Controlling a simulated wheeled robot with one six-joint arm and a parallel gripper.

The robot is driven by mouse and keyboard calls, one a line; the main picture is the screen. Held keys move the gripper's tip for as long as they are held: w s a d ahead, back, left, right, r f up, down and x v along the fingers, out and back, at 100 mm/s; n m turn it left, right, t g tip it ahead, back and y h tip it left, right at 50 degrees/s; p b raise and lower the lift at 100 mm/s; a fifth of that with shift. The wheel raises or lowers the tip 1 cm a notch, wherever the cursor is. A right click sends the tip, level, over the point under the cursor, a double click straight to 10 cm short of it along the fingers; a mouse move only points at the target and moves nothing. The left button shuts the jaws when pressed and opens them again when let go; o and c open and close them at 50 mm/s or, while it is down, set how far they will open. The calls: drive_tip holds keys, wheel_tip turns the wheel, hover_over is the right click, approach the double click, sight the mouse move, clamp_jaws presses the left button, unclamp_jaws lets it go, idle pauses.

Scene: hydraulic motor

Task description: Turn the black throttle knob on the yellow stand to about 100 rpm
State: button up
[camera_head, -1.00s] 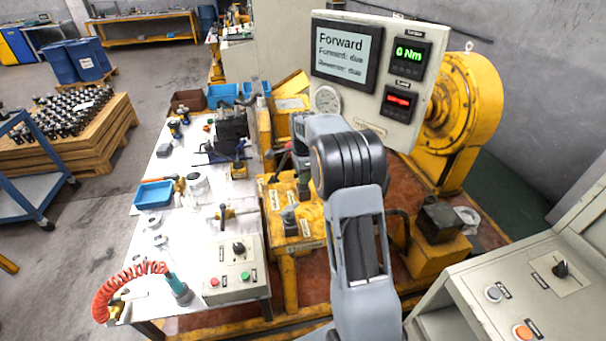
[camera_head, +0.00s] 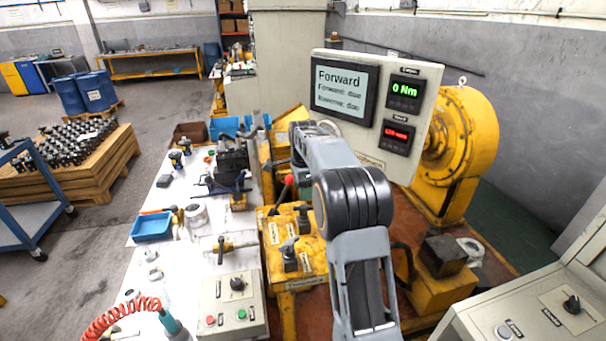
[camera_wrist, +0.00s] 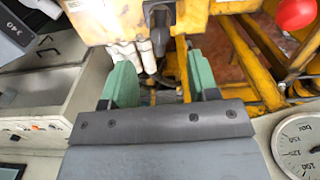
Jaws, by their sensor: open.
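The yellow stand (camera_head: 280,262) carries black and grey levers on its top in the head view. A dark lever (camera_head: 290,252) stands near its front, and another (camera_head: 303,222) is farther back. I cannot tell for sure which is the throttle knob. In the wrist view, a black handle (camera_wrist: 158,22) sticks out from the yellow stand (camera_wrist: 110,20), beyond my fingertips. My gripper (camera_wrist: 162,78) is open, its two green fingers apart with nothing held between them. In the head view my arm hides the gripper.
The panel shows Forward on its screen (camera_head: 339,87), 0 Nm in green (camera_head: 405,90) and a small blurred red readout (camera_head: 397,138). A red ball (camera_wrist: 296,12) and a round gauge (camera_wrist: 300,145) are right of my gripper. A control box (camera_head: 232,300) sits front left.

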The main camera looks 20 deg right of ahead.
sight(305, 206)
wheel_tip(305, 206, up, 6)
drive_tip(key=shift+r, duration=0.25)
drive_tip(key=shift+o, duration=0.2)
drive_tip(key=shift+d, duration=0.25)
drive_tip(key=s+d+f+m+t+y+p, duration=0.3)
drive_tip(key=s+d+f+m+y+p, duration=0.25)
drive_tip(key=s+d+f+y, duration=0.45)
drive_tip(key=w+a+f+t+p, duration=0.1)
drive_tip(key=w+a, duration=0.2)
drive_tip(key=w+a+f+t+p, duration=0.1)
drive_tip(key=w+a+t, duration=0.1)
drive_tip(key=w+a, duration=0.1)
drive_tip(key=w+a+f+t, duration=0.1)
drive_tip(key=w+a+f, duration=0.1)
drive_tip(key=w+a, duration=0.2)
drive_tip(key=shift+a+t+y+p, duration=0.25)
drive_tip(key=shift+t+y+p, duration=0.15)
